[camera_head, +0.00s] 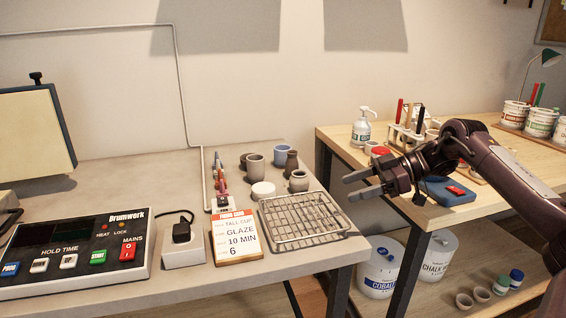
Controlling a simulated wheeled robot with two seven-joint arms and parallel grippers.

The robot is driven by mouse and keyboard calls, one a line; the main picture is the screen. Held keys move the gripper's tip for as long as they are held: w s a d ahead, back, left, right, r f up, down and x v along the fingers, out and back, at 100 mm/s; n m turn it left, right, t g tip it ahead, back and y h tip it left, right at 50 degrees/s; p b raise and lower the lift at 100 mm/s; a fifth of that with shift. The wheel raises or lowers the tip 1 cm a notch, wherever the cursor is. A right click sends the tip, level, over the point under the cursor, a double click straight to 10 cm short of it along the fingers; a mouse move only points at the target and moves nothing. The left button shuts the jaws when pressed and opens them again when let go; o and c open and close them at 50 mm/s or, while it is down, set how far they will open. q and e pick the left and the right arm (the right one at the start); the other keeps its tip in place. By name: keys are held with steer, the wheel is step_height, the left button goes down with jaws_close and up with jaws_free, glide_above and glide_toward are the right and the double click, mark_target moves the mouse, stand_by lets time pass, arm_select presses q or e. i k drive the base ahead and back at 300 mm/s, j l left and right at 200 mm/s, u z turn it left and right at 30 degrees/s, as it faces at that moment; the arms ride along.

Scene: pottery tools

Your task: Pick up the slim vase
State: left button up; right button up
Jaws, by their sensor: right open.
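The slim vase seems to be the narrow dark brown one (291,161) standing upright at the back right of the grey table, in a small group of pottery. Its lower part is partly hidden by a rounder grey-brown pot (299,182) in front of it. My right gripper (349,187) is open and empty, with its fingers pointing left. In the picture it is to the right of the vase and slightly lower, apart from it.
A wire rack (303,219) lies in front. A wooden table (345,137) with jars and tools is at right, across a gap.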

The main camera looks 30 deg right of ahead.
mark_target(292, 164)
steer(key=i+l, duration=0.2)
steer(key=i, duration=0.25)
steer(key=i+l, duration=0.2)
steer(key=i, duration=0.25)
